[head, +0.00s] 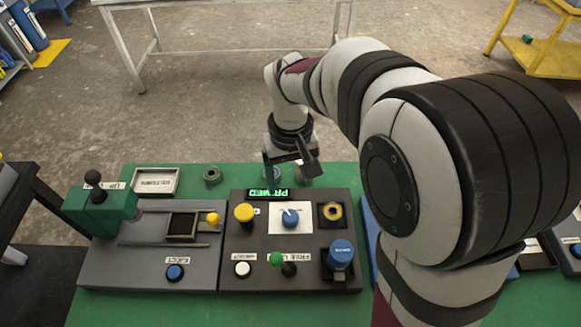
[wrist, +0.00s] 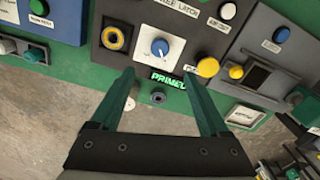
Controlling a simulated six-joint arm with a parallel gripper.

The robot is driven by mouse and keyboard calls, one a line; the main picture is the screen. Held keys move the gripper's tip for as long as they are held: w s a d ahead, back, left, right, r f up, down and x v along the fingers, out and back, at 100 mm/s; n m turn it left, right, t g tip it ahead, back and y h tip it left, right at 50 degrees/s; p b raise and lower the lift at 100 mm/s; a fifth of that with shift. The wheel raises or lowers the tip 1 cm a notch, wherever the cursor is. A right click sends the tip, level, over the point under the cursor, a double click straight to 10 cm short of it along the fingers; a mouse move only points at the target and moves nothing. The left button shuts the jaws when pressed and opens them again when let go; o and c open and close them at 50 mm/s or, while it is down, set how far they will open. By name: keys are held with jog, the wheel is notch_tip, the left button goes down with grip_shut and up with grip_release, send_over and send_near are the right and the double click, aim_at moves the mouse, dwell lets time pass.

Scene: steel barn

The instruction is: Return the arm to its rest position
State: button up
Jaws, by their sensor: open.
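My gripper (head: 287,178) hangs from my arm over the back edge of the dark control panel (head: 235,270), near its lit green display (head: 283,192). In the wrist view my gripper (wrist: 160,78) has its two green fingers spread wide, with nothing between them. The display (wrist: 168,78) reads "PRIMED" and shows between and beyond the fingertips. The white dial plate with a blue knob (wrist: 159,47) lies just past them. I cannot tell the exact height of the fingertips above the panel. My upper arm hides part of the right side in the head view.
On the panel are a yellow button (head: 244,212), a yellow ring (head: 333,211), a green-tipped lever (head: 277,259) and a blue cylinder (head: 340,254). To the left stand a green block with a black knob (head: 98,205) and a metal tray (head: 155,181). Open floor lies behind the green table.

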jog(key=shift+r, duration=0.8)
jog(key=shift+s, duration=0.1)
jog(key=s+d+r+m+y, duration=0.1)
jog(key=s+d+m, duration=0.2)
jog(key=s, duration=0.7)
jog(key=s+d+r+m, duration=0.1)
jog(key=s+d+m, duration=0.2)
jog(key=s, duration=0.8)
jog(key=m, duration=0.2)
jog(key=shift+m+y, duration=0.3)
jog(key=shift+y, duration=0.1)
